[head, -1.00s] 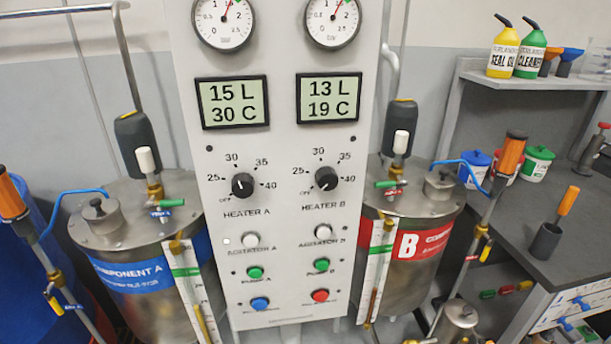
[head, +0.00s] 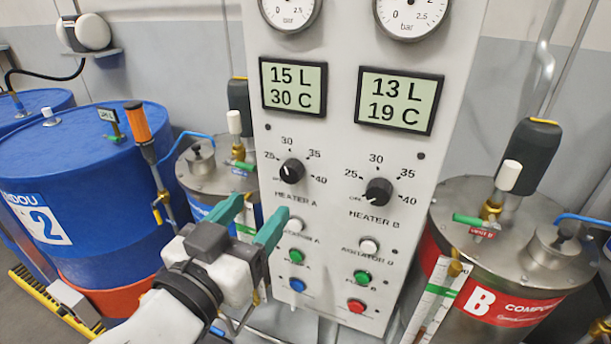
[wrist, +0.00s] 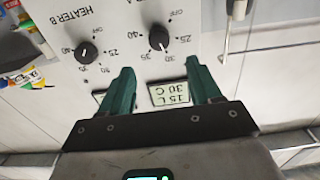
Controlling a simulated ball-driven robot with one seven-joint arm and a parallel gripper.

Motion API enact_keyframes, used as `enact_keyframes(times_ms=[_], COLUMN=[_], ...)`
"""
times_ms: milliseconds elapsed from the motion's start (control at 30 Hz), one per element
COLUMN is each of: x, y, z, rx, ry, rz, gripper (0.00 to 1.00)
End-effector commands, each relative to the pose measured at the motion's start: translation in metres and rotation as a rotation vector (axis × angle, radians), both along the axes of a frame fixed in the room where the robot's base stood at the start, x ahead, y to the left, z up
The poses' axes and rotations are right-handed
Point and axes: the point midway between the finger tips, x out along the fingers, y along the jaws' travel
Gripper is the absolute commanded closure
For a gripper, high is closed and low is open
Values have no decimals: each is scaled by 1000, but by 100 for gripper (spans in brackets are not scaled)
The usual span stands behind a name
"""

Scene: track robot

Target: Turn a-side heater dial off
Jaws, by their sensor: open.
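The heater A dial (head: 291,170) is a round black knob with a white mark on the white panel (head: 335,185). Its mark points up, towards about 30, not to OFF. It also shows in the wrist view (wrist: 158,39), upside down, beyond the fingertips and roughly between them. My gripper (head: 257,209) is open and empty, with teal fingers, in front of the panel's left edge. In the head view it appears below and left of the dial. In the wrist view my gripper (wrist: 160,66) points at the panel, apart from the dial.
The heater B dial (head: 378,191) is right of heater A. Displays (head: 293,87) sit above the dials. Agitator and pump buttons (head: 361,278) sit below, some labels partly covered by my gripper. Blue drums (head: 90,170) stand left, and a steel tank (head: 515,255) stands right.

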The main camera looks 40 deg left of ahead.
Motion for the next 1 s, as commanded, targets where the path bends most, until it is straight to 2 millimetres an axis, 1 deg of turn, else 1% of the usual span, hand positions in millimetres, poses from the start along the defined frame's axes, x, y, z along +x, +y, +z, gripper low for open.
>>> enact_keyframes(times_ms=[33,300,400,500,700,933,967,1000], x=[9,57,72,82,92,93,93,93], y=[1,12,15,18,20,20,20,20], z=[2,2,1,1,-1,-1,-1,-1], rx=[0,-1,-1,-3,-1,-1,-1,-1], ry=[2,2,3,2,3,3,3,3], rz=[-4,-4,-4,-3,-3,-2,-2,-2], gripper=[37,37,37,37,37,37,38,41])
